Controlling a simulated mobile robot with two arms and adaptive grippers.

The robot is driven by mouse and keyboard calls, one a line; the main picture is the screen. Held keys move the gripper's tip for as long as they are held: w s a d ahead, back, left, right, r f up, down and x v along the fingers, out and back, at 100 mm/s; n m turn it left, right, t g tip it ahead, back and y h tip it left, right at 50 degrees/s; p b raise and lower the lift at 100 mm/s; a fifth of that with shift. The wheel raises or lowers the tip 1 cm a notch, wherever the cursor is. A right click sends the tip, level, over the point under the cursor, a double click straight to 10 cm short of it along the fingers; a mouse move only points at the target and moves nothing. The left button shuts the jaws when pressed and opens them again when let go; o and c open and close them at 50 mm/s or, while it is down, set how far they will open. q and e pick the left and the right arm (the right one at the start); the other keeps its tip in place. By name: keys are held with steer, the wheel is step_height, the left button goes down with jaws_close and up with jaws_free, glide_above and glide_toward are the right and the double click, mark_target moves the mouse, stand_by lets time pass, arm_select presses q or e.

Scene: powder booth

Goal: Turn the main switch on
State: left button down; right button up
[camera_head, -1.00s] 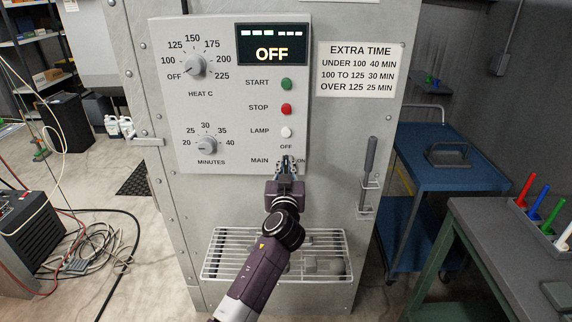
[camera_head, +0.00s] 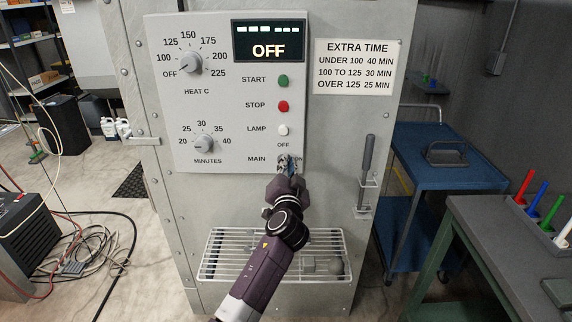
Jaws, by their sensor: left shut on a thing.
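The display (camera_head: 268,41) at the top right reads OFF in pale yellow letters, under a row of pale green dashes. My right gripper is not in view.
Above the switch are the white lamp (camera_head: 283,130), red stop button (camera_head: 283,106) and green start button (camera_head: 284,81). A wire rack (camera_head: 225,262) juts out below the panel. A handle in a bracket (camera_head: 367,165) hangs to the right. A blue cart (camera_head: 440,170) stands further right.

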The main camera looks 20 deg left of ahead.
arm_select(q)
steer(key=m, duration=0.3)
steer(key=f+m, duration=0.1)
steer(key=m, duration=0.3)
steer(key=m+p, duration=0.1)
steer(key=m, duration=0.2)
steer(key=shift+w+d+f, duration=0.1)
steer(key=shift+d+f, duration=0.3)
steer(key=shift+m, duration=0.4)
steer(key=c, duration=2)
jaws_free()
steer(key=shift+c, duration=0.2)
steer(key=v, duration=1.2)
